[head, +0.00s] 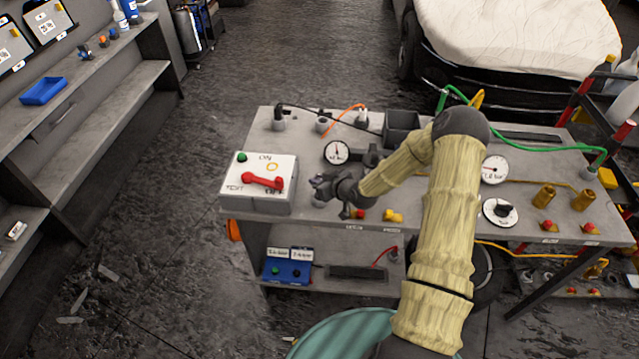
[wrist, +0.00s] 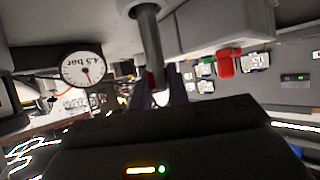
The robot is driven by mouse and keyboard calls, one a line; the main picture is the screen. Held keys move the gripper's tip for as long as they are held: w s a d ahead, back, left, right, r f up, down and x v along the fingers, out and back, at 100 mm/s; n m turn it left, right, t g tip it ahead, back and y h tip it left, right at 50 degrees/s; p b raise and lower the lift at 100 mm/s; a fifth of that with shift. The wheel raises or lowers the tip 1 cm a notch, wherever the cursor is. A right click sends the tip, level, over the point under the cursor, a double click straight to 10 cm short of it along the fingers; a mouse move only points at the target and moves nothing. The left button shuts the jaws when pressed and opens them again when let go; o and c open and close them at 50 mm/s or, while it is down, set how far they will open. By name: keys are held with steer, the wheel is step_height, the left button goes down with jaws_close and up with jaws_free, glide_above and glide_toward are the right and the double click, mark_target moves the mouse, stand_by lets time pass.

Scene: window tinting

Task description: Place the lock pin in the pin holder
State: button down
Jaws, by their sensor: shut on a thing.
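My gripper (head: 322,184) is over the front left of the workbench, just right of the white control box. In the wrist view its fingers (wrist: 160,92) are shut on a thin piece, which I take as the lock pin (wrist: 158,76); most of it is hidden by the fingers. A grey cylinder, seemingly the pin holder (wrist: 148,38), stands in line with the fingers in the wrist view. In the head view a small grey cup (head: 319,201) shows just below the gripper. I cannot tell whether pin and holder touch.
The control box (head: 256,202) with a red lever (head: 262,181) stands close left of the gripper. A pressure gauge (head: 337,152) lies behind it. Yellow and red knobs (head: 393,216) line the bench's front edge. A grey bin (head: 402,127) stands farther back.

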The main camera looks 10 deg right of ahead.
steer(key=shift+f, duration=1.05)
steer(key=shift+f, duration=0.2)
steer(key=c, duration=1.3)
jaws_free()
steer(key=shift+c, duration=0.2)
steer(key=shift+r, duration=0.1)
steer(key=shift+r, duration=0.1)
steer(key=b+v, duration=0.3)
steer(key=v, duration=0.9)
